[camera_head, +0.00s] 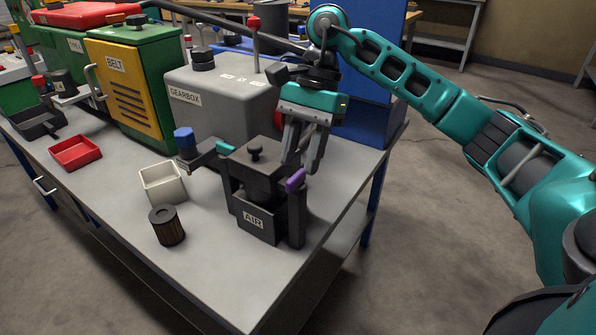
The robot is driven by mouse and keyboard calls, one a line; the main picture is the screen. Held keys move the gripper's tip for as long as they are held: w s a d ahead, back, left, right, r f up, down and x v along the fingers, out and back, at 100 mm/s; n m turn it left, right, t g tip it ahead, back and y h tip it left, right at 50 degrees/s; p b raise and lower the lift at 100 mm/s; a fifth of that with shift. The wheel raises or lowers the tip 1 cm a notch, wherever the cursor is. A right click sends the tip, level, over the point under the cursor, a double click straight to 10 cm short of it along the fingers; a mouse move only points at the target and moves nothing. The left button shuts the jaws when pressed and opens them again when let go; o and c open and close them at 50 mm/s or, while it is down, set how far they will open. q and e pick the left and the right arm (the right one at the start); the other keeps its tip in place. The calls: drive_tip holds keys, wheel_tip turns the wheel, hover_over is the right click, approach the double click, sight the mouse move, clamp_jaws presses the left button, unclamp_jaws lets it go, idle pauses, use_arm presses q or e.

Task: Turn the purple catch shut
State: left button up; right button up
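The purple catch (295,180) sits at the top of a dark post on the right side of the dark box labelled AIR (261,218). It slants up to the right. A dark lid with a round knob (255,160) covers the box. A teal piece (225,147) shows at the box's far left side. My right gripper (302,166) points down just behind and above the purple catch. Its two fingers are apart with nothing seen between them. I cannot tell whether a finger touches the catch. My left gripper is not in view.
A grey GEARBOX housing (220,98) stands behind the AIR box. A blue-capped pipe (185,140) sticks out left. A brown ribbed cylinder (167,226), a cream bin (163,184) and a red tray (76,152) stand left. The bench's right front is clear.

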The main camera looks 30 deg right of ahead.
sight(296, 183)
drive_tip(key=shift+x, duration=1.35)
drive_tip(key=shift+c, duration=0.3)
clamp_jaws()
